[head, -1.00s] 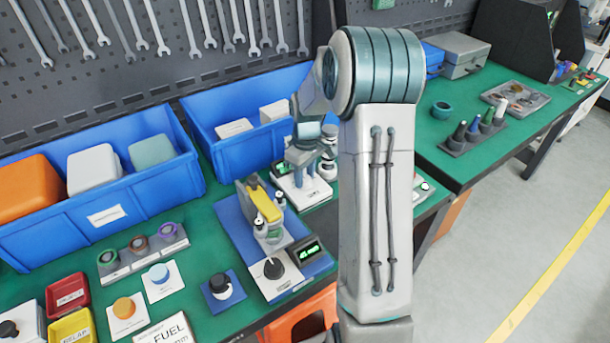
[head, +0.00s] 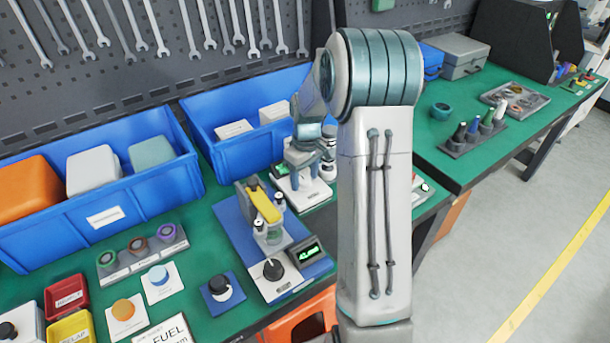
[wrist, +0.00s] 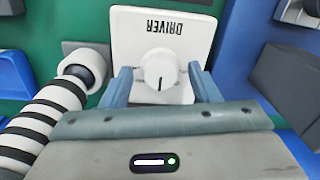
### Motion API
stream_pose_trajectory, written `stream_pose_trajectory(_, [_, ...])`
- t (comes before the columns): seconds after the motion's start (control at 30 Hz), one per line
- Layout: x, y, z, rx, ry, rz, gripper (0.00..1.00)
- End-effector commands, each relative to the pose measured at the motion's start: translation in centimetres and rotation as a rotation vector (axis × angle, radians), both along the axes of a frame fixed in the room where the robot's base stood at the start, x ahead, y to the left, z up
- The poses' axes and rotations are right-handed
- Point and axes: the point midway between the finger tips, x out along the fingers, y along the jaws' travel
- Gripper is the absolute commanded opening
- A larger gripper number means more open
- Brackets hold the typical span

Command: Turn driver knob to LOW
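The driver knob (wrist: 161,72) is a round white knob with a dark pointer line, on a white plate (wrist: 190,25) lettered DRIVER that appears upside down in the wrist view. The pointer line points toward my gripper in that view. My gripper (wrist: 162,80) has its two blue-grey fingers on either side of the knob. Whether the fingers touch the knob cannot be told. In the head view my gripper (head: 303,160) is over a white unit (head: 302,192) at the middle of the bench, and my arm hides part of it. No LOW mark is readable.
A black-and-white striped cylinder (wrist: 50,115) lies close left of my gripper in the wrist view. In the head view, a blue bin (head: 225,145) stands behind, and a fixture with a yellow lever (head: 264,205) and a display (head: 308,252) stands in front.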

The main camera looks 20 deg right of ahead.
Motion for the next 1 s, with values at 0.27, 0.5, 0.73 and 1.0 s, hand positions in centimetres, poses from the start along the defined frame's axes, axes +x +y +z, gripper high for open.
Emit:
stream_pose_trajectory(0.27, [0.1, -0.1, 1.1, -0.001, -0.003, 0.001, 0.55])
stream_pose_trajectory(0.5, [0.2, -0.3, 6.1, -0.001, -0.005, 0.000, 0.55])
stream_pose_trajectory(0.73, [0.3, -0.5, 11.0, -0.001, -0.004, 0.000, 0.55])
stream_pose_trajectory(1.0, [0.3, -0.6, 13.7, -0.001, -0.001, 0.000, 0.55])
